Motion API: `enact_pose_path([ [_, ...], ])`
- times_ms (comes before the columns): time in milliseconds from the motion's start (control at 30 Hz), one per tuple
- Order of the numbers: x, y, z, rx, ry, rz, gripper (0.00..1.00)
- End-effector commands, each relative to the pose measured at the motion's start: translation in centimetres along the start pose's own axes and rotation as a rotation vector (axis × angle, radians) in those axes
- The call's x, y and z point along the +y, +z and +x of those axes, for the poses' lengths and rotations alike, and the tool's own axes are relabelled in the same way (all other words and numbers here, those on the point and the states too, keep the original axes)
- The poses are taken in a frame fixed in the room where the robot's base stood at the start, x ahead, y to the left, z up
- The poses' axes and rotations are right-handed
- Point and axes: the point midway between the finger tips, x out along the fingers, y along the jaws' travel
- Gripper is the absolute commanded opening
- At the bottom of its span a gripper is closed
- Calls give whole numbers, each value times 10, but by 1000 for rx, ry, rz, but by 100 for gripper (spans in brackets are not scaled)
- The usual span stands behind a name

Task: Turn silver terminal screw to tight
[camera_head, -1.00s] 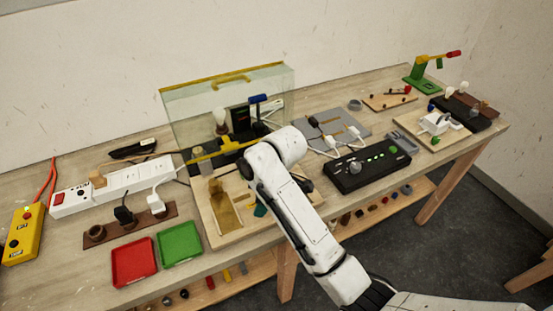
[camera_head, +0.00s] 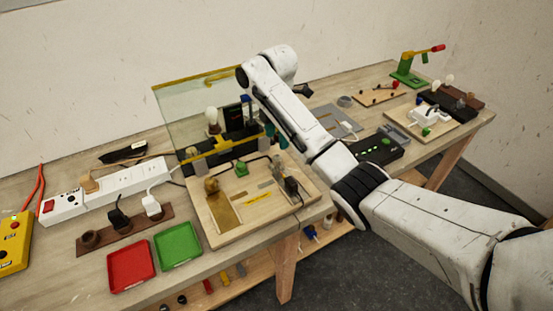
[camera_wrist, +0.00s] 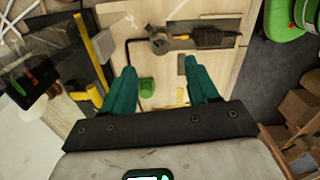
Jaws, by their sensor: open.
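My gripper (camera_wrist: 161,68) is open. In the wrist view its two teal fingers stand apart over the wooden wiring board (camera_wrist: 214,70), with nothing seen between their tips. In the head view it shows partly behind my arm, near the board's back edge. The board (camera_head: 262,224) carries a green block (camera_head: 240,167), a black cable and a dark plug (camera_head: 292,187). In the wrist view the green block (camera_wrist: 147,88) is between the fingers' lines, and a grey round fitting (camera_wrist: 158,40) lies beyond the tips. I cannot make out the silver terminal screw or tell its tightness.
A clear panel (camera_head: 190,110) with a yellow bar (camera_head: 222,146) stands at the board's back. A red tray (camera_head: 131,266) and a green tray (camera_head: 178,244) are left of it. A black switch box (camera_head: 378,149) is right.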

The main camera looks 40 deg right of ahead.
Motion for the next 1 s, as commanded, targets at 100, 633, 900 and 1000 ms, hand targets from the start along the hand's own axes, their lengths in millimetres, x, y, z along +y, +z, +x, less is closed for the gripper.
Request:
enact_pose_path([
  [100, -1, 0, 32, 2, -2, 2, 59],
  [633, 0, 0, 78, 1, 0, 2, 59],
  [900, 0, 0, 78, 1, 0, 2, 53],
  [1000, 0, 0, 78, 1, 0, 2, 44],
])
